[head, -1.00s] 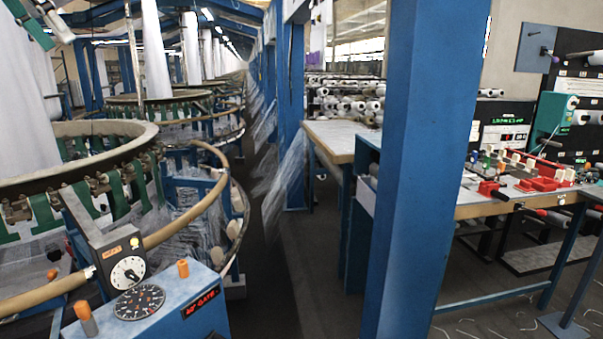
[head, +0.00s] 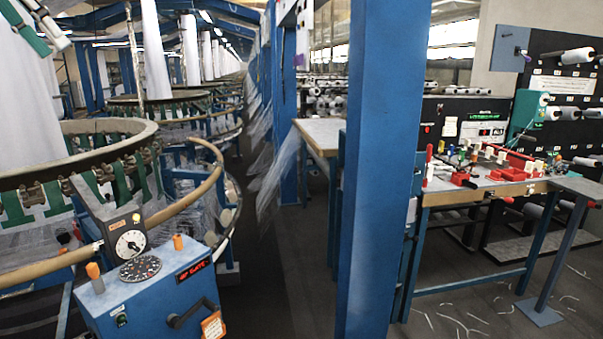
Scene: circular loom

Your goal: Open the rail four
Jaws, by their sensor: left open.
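The circular loom (head: 100,131) stands at the left, with a pale top ring and green straps below it. A curved tan rail (head: 190,203) runs around its front. I see no number on it, so I cannot tell which rail is four. A blue control box (head: 130,300) stands in front, with a dial, orange knobs, a red-lit display reading "GATE" (head: 193,270) and a dark handle (head: 193,312) with an orange tag. My right gripper is not in view.
A blue post (head: 380,170) stands right of the middle. A dark aisle floor (head: 290,270) runs between loom and post. A workbench (head: 480,191) with red tools stands at the right, with white scraps on the floor below. Another table (head: 322,135) is behind the post.

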